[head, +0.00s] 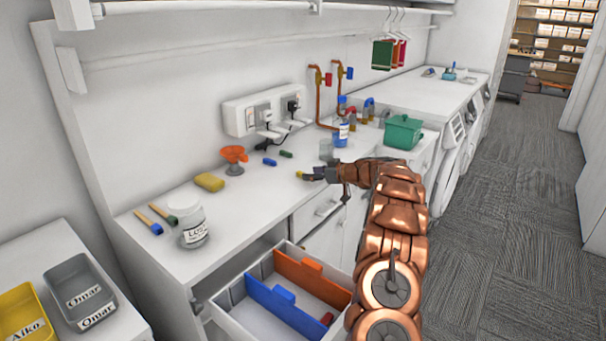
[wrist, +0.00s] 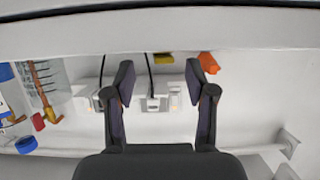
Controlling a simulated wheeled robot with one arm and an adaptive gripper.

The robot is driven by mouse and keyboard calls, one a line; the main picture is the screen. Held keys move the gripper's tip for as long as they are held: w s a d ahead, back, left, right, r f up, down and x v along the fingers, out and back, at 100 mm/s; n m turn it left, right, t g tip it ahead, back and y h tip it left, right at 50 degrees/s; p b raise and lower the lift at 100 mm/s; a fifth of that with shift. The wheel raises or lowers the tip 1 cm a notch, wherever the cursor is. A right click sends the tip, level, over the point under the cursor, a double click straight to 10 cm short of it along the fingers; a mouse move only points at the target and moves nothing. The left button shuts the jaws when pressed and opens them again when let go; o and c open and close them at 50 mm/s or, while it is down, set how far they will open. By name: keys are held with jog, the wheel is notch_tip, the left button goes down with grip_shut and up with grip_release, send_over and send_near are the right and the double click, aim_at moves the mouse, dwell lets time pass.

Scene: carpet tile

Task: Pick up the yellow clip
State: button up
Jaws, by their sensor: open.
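The yellow clip (head: 299,174) is a small piece on the white counter near its front edge, in the head view. My gripper (head: 315,174) is just right of it at counter height, partly masked by its own dark fingers. In the wrist view, which looks upside down, my gripper (wrist: 160,82) is open with nothing between its fingers.
A blue clip (head: 269,162) and a green clip (head: 286,154) lie behind the yellow one. An orange funnel (head: 234,157) and yellow sponge (head: 209,182) stand left. An open drawer (head: 237,311) juts out below. A green bin (head: 403,131) stands right.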

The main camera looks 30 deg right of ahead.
jog(key=shift+p+x, duration=0.55)
jog(key=shift+x, duration=1.15)
jog(key=shift+a, duration=0.1)
jog(key=shift+c, duration=0.2)
jog(key=c, duration=0.9)
jog(key=shift+r, duration=0.1)
